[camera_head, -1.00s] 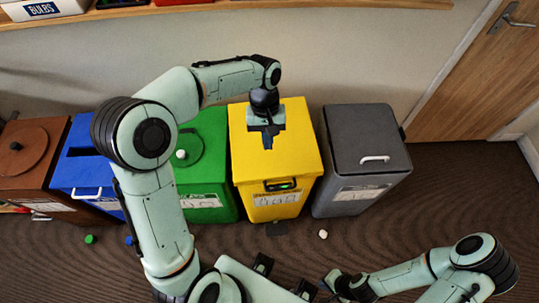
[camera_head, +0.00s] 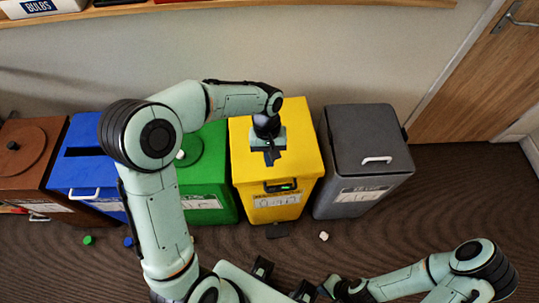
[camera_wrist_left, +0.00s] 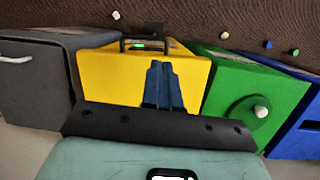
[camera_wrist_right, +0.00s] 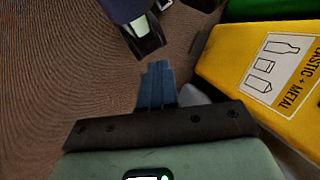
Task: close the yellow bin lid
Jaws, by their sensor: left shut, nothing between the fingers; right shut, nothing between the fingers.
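The yellow bin (camera_head: 278,203) stands between the green and grey bins. Its lid (camera_head: 300,140) lies flat on top, with a dark handle (camera_head: 281,186) and a small green light at the front edge. My left gripper (camera_head: 269,158) is shut and empty, pointing down over the lid; I cannot tell whether it touches. In the left wrist view the fingers (camera_wrist_left: 163,85) show against the yellow lid (camera_wrist_left: 104,79). My right gripper (camera_wrist_right: 156,85) is shut and empty, low over the floor, with the yellow bin's labelled front (camera_wrist_right: 262,75) to its right.
The green bin (camera_head: 207,203), blue bin (camera_head: 85,176) and brown bin (camera_head: 22,160) stand to the left. The grey bin (camera_head: 367,140) stands to the right. A white piece (camera_head: 323,236), a green piece (camera_head: 88,240) and a blue piece (camera_head: 129,241) lie on the floor.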

